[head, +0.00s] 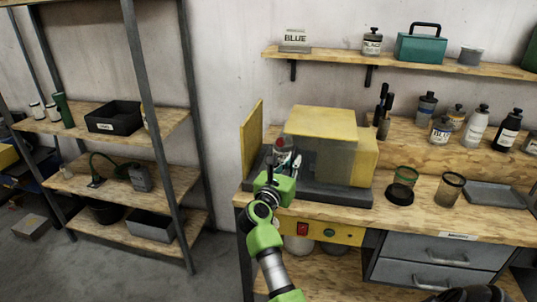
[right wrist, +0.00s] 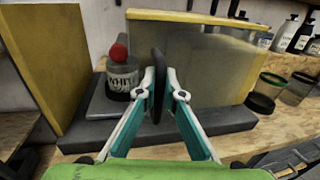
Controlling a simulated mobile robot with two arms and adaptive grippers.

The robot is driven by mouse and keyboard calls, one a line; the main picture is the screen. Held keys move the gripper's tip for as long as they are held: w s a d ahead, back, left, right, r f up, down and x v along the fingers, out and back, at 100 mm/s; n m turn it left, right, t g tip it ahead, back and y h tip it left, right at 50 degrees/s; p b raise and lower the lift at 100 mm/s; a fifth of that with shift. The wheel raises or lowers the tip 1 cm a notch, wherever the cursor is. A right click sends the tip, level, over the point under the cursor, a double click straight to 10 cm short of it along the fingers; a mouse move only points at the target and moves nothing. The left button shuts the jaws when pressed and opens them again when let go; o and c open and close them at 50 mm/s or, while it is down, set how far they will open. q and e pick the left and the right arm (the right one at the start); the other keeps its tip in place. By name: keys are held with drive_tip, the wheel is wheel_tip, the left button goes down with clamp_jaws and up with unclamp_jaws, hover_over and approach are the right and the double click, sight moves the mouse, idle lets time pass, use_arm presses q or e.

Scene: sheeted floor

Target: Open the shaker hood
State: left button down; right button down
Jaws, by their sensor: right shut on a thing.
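The shaker stands on the workbench, with a yellow hood (head: 320,120) over a dark grey base (head: 345,193). The hood has a see-through grey front panel (right wrist: 205,65) and a black upright handle (right wrist: 159,75) near that panel's left edge. My right gripper (head: 288,160) is in front of the hood and shut on the handle; in the right wrist view its fingertips (right wrist: 158,92) close around it. A white-labelled bottle with a red cap (right wrist: 121,75) stands on the base, left of the handle, in an uncovered gap.
A yellow upright panel (head: 251,138) stands at the shaker's left end. Jars (head: 450,190) and a grey tray (head: 494,194) are on the workbench (head: 420,222) to the right. Bottles stand behind them. A shelving unit (head: 165,122) is at the left, with floor between.

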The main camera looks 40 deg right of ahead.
sight(326, 158)
drive_tip(key=s+d+p, duration=0.1)
drive_tip(key=s+d, duration=0.2)
drive_tip(key=s+d+p, duration=0.1)
drive_tip(key=s+d, duration=0.1)
drive_tip(key=s, duration=0.1)
drive_tip(key=shift+s+d, duration=0.4)
drive_tip(key=c, duration=2.2)
unclamp_jaws()
drive_tip(key=shift+d, duration=0.1)
drive_tip(key=shift+o, duration=0.2)
wheel_tip(326, 158, up, 10)
